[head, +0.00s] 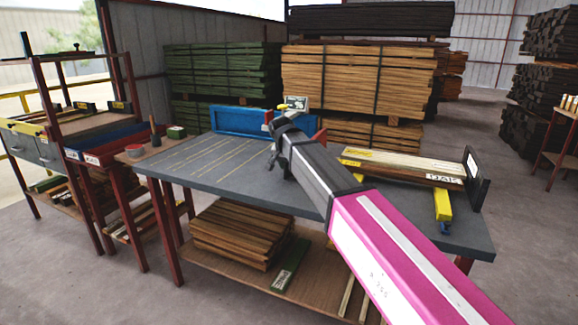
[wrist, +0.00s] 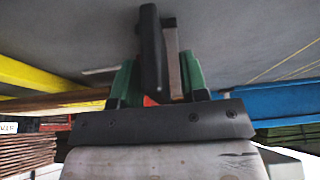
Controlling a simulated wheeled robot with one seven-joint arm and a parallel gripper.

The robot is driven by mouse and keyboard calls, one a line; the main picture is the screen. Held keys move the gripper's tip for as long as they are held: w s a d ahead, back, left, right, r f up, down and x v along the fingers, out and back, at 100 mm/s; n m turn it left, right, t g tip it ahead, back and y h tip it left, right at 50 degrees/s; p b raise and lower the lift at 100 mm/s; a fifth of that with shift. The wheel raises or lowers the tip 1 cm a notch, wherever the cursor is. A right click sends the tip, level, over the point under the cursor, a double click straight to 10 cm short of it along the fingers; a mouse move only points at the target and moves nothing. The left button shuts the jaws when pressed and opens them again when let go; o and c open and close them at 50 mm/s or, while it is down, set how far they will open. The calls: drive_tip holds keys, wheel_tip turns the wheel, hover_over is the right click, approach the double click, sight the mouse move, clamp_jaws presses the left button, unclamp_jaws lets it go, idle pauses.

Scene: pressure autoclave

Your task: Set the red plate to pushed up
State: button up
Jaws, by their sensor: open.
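A small red piece (head: 320,137), likely the red plate, shows at the back of the grey worktable, just right of my wrist and the end of the blue beam. Most of it is hidden behind my arm, so I cannot tell its height or tilt. My gripper (head: 273,160) is dark, open, and hangs over the table left of the red piece. In the wrist view my gripper (wrist: 157,75) shows with green parts on both sides and a dark upright bar between them. A small orange-red patch shows there too; I cannot tell whether they touch.
The grey worktable (head: 190,165) has clear room at its left. A blue beam (head: 238,121) lies along its back. Pale boards (head: 405,167) with yellow clamps lie at the right, beside a dark upright plate (head: 477,178). Timber stacks (head: 358,80) stand behind.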

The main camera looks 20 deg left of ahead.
clamp_jaws()
drive_tip(key=d, duration=0.7)
drive_tip(key=s+d, duration=0.1)
drive_tip(key=d, duration=0.2)
drive_tip(key=shift+d, duration=0.25)
unclamp_jaws()
drive_tip(key=shift+a, duration=0.1)
drive_tip(key=v, duration=1)
drive_tip(key=shift+r, duration=0.4)
drive_tip(key=shift+s, duration=0.1)
